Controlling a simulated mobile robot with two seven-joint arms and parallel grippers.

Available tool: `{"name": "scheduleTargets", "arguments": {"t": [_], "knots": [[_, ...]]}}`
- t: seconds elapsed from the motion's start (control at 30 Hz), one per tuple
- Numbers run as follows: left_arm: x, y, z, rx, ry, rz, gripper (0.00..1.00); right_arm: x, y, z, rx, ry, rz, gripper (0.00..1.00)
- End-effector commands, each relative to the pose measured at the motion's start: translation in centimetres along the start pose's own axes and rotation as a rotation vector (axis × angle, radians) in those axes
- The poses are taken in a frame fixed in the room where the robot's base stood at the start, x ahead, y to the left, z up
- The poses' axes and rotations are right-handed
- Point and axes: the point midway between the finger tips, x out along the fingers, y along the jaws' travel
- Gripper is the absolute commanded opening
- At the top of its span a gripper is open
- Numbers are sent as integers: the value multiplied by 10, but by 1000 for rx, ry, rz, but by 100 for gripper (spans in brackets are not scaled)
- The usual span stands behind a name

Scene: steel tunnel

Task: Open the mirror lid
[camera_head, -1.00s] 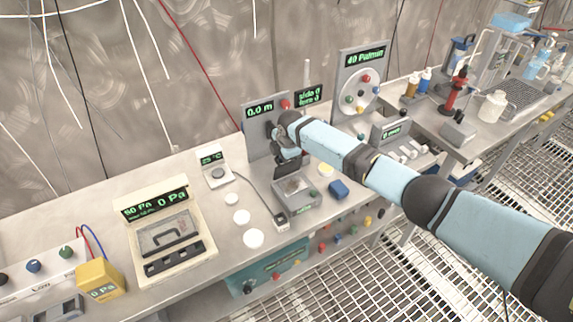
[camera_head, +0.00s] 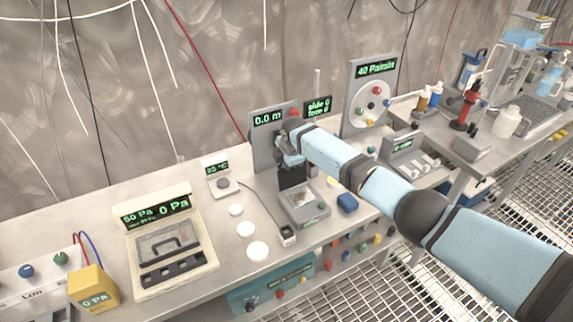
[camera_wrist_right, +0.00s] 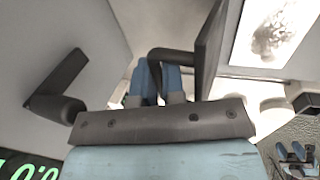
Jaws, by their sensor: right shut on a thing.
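The mirror lid seems to be the dark upright plate (camera_head: 293,176) at the back of a small grey box (camera_head: 312,212) on the bench. In the right wrist view its dark panel (camera_wrist_right: 208,45) stands at a steep angle, with a black bent handle (camera_wrist_right: 166,53) on its side. My right gripper (camera_wrist_right: 158,82) has its blue fingers closed at this handle. In the head view my right gripper (camera_head: 288,155) is at the top of the plate, partly hiding it. My left gripper is not in view.
A grey panel reading 0.0 m (camera_head: 268,120) stands close behind my right gripper. A black lever (camera_wrist_right: 58,88) sticks out beside it in the wrist view. A dial panel (camera_head: 373,69) stands to the right.

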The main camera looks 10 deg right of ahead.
Motion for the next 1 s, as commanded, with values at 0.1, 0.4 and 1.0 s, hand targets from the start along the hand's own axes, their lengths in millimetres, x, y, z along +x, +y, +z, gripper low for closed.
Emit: {"name": "scheduleTargets", "arguments": {"t": [0.1,0.4,1.0], "knots": [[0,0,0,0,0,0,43,-1,1,0,1,0,2,0],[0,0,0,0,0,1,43,-1,0,0,1,0,1,34],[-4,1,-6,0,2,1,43,-67,1,1,-1,0,5,34]]}}
